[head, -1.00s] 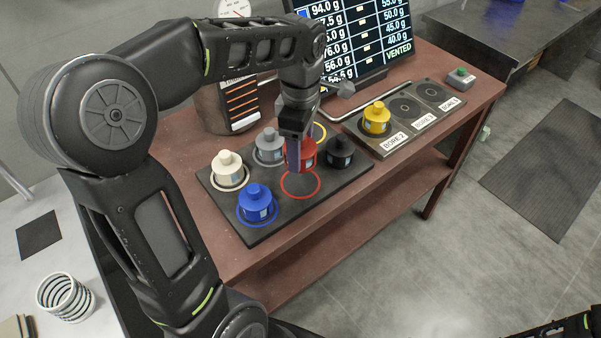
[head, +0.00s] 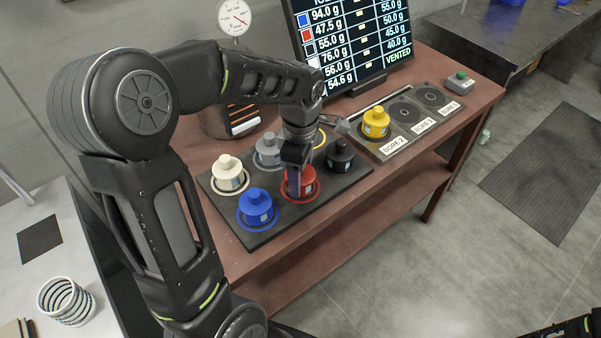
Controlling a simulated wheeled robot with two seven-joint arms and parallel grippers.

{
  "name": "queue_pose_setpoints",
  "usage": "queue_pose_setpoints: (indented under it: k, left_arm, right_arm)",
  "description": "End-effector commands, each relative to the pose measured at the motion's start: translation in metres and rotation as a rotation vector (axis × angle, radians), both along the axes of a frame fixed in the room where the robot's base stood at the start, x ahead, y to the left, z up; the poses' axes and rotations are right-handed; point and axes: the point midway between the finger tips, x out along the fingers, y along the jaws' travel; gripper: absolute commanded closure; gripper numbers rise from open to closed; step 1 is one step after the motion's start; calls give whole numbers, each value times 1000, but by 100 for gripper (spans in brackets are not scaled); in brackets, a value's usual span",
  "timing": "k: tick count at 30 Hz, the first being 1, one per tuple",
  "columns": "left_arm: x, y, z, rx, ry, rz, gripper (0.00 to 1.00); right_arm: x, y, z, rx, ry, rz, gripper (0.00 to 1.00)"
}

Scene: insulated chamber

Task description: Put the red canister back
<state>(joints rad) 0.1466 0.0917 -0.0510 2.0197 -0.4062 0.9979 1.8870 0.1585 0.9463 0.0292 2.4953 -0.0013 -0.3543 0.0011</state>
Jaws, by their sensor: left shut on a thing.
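The red canister (head: 307,183) is upright inside the red ring on the black tray (head: 338,193). It looks to be at tray level. My left gripper (head: 298,178) comes down over it from above and is shut on it; the gripper hides the canister's top. The red ring (head: 284,196) shows only partly around the canister's base. My right gripper is not in view; only a bit of dark arm shows at the bottom right corner.
Blue (head: 257,207), white (head: 228,173), grey (head: 269,150) and black (head: 339,155) canisters stand close around it on the tray. The yellow ring (head: 320,138) looks empty. A yellow canister (head: 376,122) stands on the bore plate (head: 410,140). A screen (head: 350,45) stands behind.

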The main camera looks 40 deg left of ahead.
Motion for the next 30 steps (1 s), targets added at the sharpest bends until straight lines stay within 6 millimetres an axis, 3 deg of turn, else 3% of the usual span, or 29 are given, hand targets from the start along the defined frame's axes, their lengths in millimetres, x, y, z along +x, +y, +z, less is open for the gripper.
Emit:
queue_pose_setpoints:
  k: [7,8,15,23,30]
  left_arm:
    - [0,0,-4,0,0,0,83]
    - [0,0,-4,0,0,0,37]
    - [0,0,-3,0,0,0,17]
    - [0,0,-2,0,0,0,16]
    - [1,0,13,0,-3,0,16]
  right_arm:
    - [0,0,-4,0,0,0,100]
    - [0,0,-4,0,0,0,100]
    - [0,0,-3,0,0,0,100]
    - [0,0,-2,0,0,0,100]
    - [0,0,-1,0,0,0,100]
